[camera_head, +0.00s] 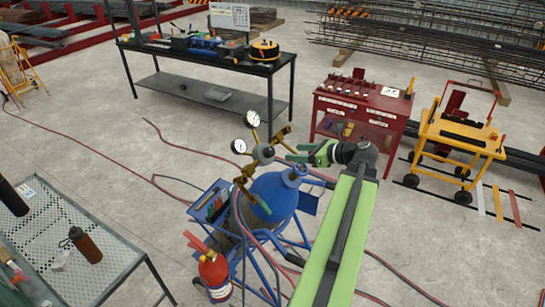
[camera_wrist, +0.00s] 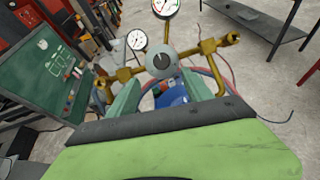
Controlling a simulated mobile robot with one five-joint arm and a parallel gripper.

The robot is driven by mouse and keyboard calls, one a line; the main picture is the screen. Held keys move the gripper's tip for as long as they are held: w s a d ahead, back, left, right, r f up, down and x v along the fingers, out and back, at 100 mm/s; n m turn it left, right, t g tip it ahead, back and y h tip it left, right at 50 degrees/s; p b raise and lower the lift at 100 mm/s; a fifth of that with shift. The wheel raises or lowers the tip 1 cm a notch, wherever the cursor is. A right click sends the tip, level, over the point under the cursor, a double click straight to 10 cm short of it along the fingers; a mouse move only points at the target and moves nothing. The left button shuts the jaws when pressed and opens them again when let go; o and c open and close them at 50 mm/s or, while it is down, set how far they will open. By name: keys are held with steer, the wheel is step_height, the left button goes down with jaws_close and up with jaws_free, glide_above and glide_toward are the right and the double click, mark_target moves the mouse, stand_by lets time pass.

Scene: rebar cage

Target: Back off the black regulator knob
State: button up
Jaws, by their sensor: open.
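The regulator stands on top of the blue gas cylinder (camera_head: 272,200), with brass fittings and two white dial gauges (camera_head: 252,119). Its round knob (camera_wrist: 161,60) looks grey with a dark centre in the wrist view. It also shows in the head view (camera_head: 263,153), between the brass fittings. My gripper (camera_head: 298,153) is open, just right of the knob in the head view. In the wrist view its two pale green fingers (camera_wrist: 160,90) point toward the knob, one to each side below it. I see no contact. The cylinder's lower part is partly hidden.
A blue cart frame with a tool tray (camera_head: 212,201) and a red fire extinguisher (camera_head: 214,275) surround the cylinder. Hoses (camera_head: 180,187) lie across the floor. A perforated table (camera_head: 95,280) is at lower left, a red tool cabinet (camera_head: 362,108) at right.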

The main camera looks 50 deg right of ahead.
mark_target(272, 152)
steer(key=b+x, duration=0.3)
steer(key=x, duration=0.8)
steer(key=shift+w+d+b, duration=0.15)
steer(key=shift+b, duration=0.15)
steer(key=shift+f, duration=0.1)
jaws_close()
steer(key=shift+a, duration=0.4)
steer(key=shift+d+f, duration=0.1)
steer(key=shift+d, duration=0.3)
steer(key=shift+a, duration=0.1)
